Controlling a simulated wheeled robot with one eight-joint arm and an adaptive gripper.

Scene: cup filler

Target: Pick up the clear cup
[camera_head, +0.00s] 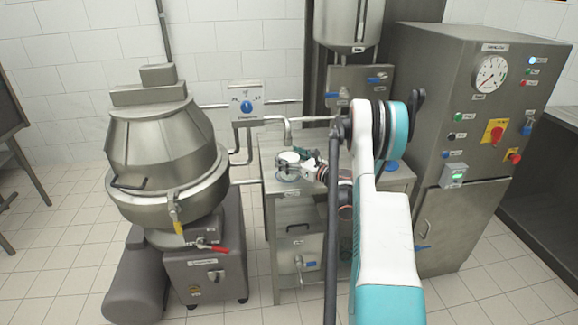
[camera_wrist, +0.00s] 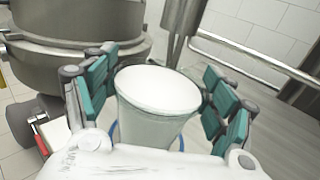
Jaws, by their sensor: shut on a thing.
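The clear cup (camera_wrist: 152,117) stands between my gripper's fingers in the wrist view, with a white, level surface just under its rim. In the head view the cup (camera_head: 288,160) is small, at the left part of the steel table (camera_head: 285,210), below a bent spout (camera_head: 287,130). My gripper (camera_head: 301,163) reaches it from the right. The teal finger pads (camera_wrist: 160,100) lie on both sides of the cup, shut on it. The cup's lower part is hidden by my wrist. A blue ring shows partly around its base; I cannot tell whether the cup touches the table.
A large steel mixer (camera_head: 160,150) stands left of the table. A steel control cabinet (camera_head: 480,110) with gauge and buttons stands to the right. A wall valve box (camera_head: 246,103) and pipes are behind. A tank (camera_head: 346,22) hangs above the back.

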